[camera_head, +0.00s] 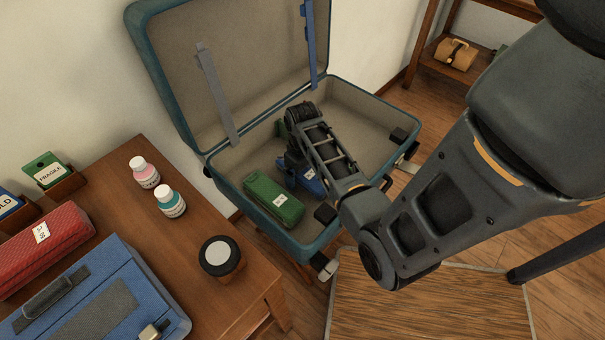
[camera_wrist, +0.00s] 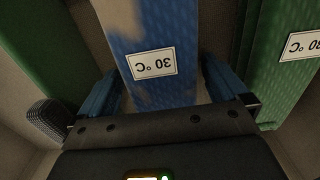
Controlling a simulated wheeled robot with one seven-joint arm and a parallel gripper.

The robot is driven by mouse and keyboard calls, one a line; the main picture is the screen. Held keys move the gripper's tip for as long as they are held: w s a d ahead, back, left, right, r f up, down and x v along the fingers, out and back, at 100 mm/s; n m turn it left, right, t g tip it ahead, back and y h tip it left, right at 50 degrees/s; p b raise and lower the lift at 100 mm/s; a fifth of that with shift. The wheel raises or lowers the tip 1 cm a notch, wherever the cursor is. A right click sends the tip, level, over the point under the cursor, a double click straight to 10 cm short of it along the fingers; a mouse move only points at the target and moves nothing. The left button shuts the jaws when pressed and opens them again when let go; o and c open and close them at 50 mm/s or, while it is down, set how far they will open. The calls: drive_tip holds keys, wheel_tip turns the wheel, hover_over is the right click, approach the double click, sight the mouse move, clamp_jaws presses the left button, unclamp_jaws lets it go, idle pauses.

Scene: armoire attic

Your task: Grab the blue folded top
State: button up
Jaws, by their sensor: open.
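The blue folded top (camera_head: 311,182) lies inside the open suitcase (camera_head: 318,247), partly hidden by my arm in the head view. In the wrist view the blue folded top (camera_wrist: 160,40) fills the middle and bears a white "30 °C" label. My gripper (camera_wrist: 160,88) is open, with one blue finger on each side of the top. I cannot tell whether the fingers touch the cloth. In the head view my gripper (camera_head: 293,170) reaches down into the suitcase, its fingertips mostly hidden.
The suitcase lid (camera_head: 180,50) stands open at the back. A wooden table (camera_head: 195,235) with bottles, a jar and cases stands at left.

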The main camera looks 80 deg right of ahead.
drive_tip(key=shift+c, duration=0.5)
drive_tip(key=c, duration=0.9)
drive_tip(key=shift+r, duration=0.1)
